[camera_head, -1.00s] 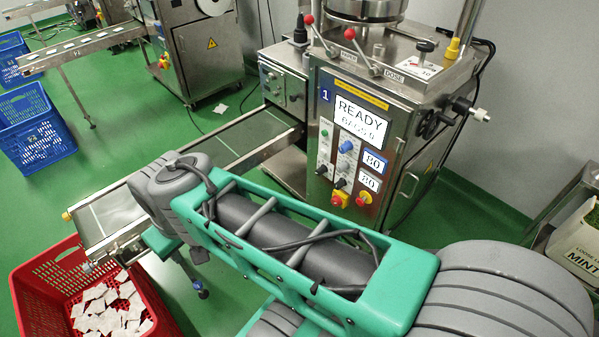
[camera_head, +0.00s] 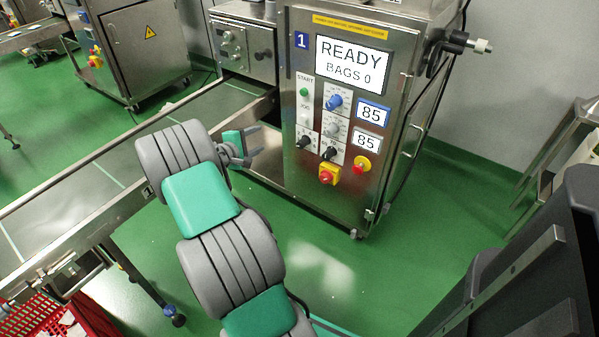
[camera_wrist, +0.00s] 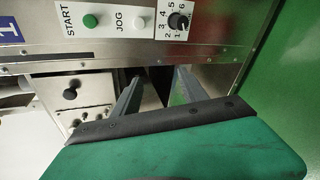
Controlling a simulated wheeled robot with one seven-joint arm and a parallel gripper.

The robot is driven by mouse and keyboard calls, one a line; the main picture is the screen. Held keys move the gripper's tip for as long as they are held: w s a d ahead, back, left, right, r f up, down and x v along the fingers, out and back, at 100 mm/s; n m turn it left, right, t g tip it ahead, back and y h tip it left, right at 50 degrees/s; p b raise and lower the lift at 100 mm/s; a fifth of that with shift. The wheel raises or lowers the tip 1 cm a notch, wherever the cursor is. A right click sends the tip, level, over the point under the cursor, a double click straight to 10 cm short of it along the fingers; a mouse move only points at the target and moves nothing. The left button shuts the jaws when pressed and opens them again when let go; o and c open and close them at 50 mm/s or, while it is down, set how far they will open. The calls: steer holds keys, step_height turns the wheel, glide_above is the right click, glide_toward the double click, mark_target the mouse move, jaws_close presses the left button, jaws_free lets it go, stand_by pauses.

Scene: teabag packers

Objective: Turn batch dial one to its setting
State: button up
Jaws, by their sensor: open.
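Machine 1's steel front (camera_head: 345,190) has a READY screen (camera_head: 351,61). A black dial with numbers around it (camera_head: 304,142) sits below the START and JOG buttons. The wrist view shows this numbered dial (camera_wrist: 178,21) at upper right. A blue knob (camera_head: 334,102), a pale knob (camera_head: 332,130) and another black knob (camera_head: 329,153) are in the strip beside it. No label naming the batch dial is readable. My gripper (camera_head: 255,143) is open and empty, left of the panel in the head view. Its fingers (camera_wrist: 158,76) are apart below the JOG button in the wrist view, not touching the dial.
Two readouts (camera_head: 372,114) show 85. A red stop button (camera_head: 361,165) and a red-yellow switch (camera_head: 327,174) sit low on the panel. A conveyor (camera_head: 85,175) runs left of the machine, and a red crate (camera_head: 70,318) is at lower left. Green floor is open below the panel.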

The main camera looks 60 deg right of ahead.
mark_target(300, 146)
steer(key=s+d+f+n+g+h+b, duration=0.2)
steer(key=s+d+f+n+h+b, duration=0.15)
steer(key=s+d+f, duration=0.55)
steer(key=shift+n, duration=0.45)
steer(key=d, duration=0.1)
steer(key=d+b, duration=0.1)
steer(key=d, duration=0.1)
steer(key=d+f+b, duration=0.1)
steer(key=d, duration=0.1)
steer(key=shift+d, duration=0.25)
steer(key=shift+c, duration=0.4)
jaws_close()
